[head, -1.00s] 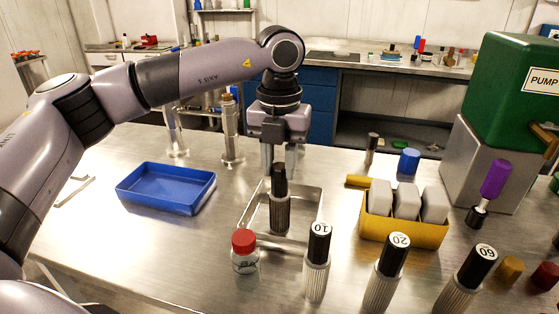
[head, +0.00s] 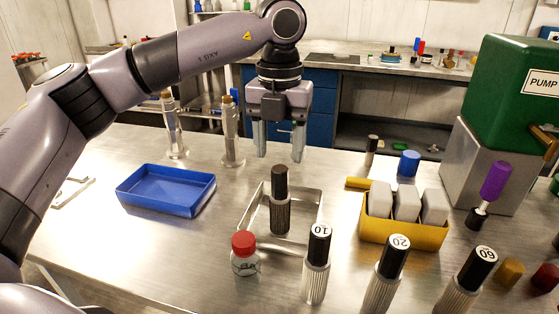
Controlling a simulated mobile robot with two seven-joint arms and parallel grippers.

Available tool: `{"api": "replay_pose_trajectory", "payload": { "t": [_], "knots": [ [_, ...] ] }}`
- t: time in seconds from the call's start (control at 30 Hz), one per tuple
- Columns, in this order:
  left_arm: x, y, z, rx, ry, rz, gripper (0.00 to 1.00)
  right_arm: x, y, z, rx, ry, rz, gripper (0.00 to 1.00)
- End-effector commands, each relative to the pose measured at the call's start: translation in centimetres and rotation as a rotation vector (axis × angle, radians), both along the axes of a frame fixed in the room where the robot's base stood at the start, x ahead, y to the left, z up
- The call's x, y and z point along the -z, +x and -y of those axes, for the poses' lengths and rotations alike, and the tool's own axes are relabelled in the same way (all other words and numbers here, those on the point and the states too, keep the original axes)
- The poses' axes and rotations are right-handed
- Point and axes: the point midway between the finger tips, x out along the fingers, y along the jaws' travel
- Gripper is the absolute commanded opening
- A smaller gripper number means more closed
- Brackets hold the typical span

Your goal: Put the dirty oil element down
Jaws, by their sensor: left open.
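The dirty oil element (head: 280,205), a dark ribbed cylinder with a black top, stands upright in the shallow metal tray (head: 250,214) at the middle of the table. My left gripper (head: 280,156) is open and empty above it, its two fingers pointing down and spread apart. The fingertips are clear of the element's top. My right gripper does not show.
A blue tray (head: 140,196) lies empty to the left. A red-capped jar (head: 244,254) and elements marked 10 (head: 317,264), 20 (head: 386,276) and 60 (head: 466,284) stand in front. A yellow bin (head: 400,233) with white blocks stands right.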

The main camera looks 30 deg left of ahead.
Motion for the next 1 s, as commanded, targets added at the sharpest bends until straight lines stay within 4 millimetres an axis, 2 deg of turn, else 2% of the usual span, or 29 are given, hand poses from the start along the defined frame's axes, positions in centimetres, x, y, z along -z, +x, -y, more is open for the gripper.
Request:
{"api": "replay_pose_trajectory", "payload": {
  "t": [0.03, 0.2, 0.4, 0.57, 1.0],
  "knots": [
    [-1.3, 0.1, 0.1, 0.000, -0.002, 0.005, 0.57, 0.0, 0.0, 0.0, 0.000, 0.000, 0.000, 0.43],
    [-4.9, 0.0, 0.1, 0.000, 0.000, 0.002, 0.57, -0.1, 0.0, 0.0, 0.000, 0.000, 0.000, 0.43],
    [-7.4, 0.0, 0.1, 0.001, -0.001, 0.000, 0.57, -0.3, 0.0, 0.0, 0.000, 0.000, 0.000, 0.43],
    [-8.0, 0.0, 0.1, 0.001, 0.000, -0.001, 0.57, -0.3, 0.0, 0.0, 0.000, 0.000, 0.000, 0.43],
    [-8.0, 0.0, 0.0, 0.001, 0.000, -0.001, 0.57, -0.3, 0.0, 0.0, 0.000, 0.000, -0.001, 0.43]
  ]
}}
